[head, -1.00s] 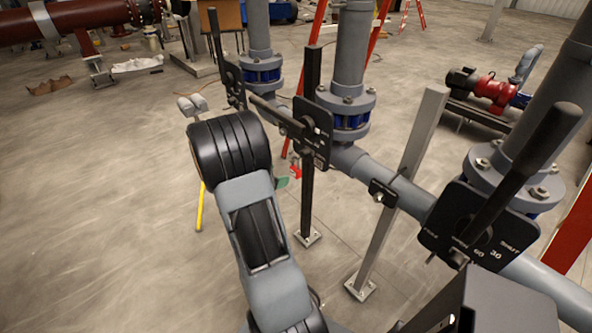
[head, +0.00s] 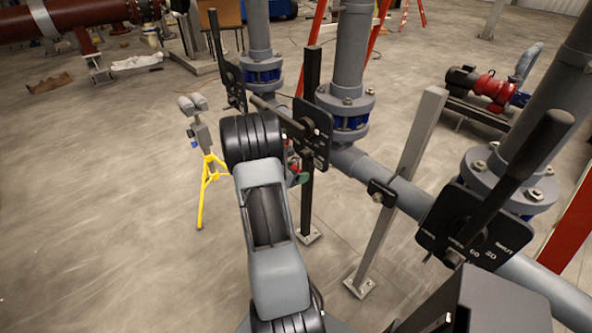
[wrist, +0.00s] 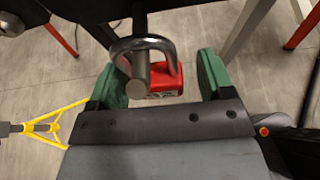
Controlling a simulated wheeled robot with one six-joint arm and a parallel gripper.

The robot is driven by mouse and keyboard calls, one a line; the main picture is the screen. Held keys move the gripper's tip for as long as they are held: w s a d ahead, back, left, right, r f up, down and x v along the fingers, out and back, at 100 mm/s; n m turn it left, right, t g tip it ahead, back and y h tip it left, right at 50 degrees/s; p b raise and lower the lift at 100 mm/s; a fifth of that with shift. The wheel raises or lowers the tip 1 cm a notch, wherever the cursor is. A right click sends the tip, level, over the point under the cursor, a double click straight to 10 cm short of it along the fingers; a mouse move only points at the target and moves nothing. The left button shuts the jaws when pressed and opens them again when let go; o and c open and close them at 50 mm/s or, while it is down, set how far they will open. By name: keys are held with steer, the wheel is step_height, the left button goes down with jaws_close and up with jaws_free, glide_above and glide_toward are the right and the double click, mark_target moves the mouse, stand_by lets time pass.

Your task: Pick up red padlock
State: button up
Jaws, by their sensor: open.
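The red padlock (wrist: 160,82) shows in the wrist view between the two green finger pads of my gripper (wrist: 163,77). Its grey shackle (wrist: 140,45) loops above it around a dark rod or post end. My gripper is open, with one pad on each side of the padlock; I cannot tell whether either touches it. In the head view my arm hides most of the gripper. A green finger pad (head: 302,178) and a bit of red show just right of my arm, by a black post.
Grey pipes (head: 405,192) with black lever valve handles (head: 535,145) run along the right. A steel post (head: 405,180) and a black post (head: 308,190) stand near my arm. A yellow tripod stand (head: 203,190) is to the left. The left floor is largely clear.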

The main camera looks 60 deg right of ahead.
steer(key=c, duration=1)
steer(key=shift+c, duration=0.2)
steer(key=shift+r, duration=0.5)
steer(key=shift+w+a+r+b, duration=0.15)
steer(key=shift+a+r+b, duration=0.1)
steer(key=shift+a+b, duration=0.05)
steer(key=w+a+r, duration=0.1)
steer(key=w+a, duration=0.1)
steer(key=a, duration=0.6)
steer(key=w+a, duration=0.3)
steer(key=a, duration=0.5)
steer(key=shift+w+a+r+b, duration=0.2)
steer(key=shift+a+r+b, duration=0.1)
steer(key=shift+r+b, duration=0.1)
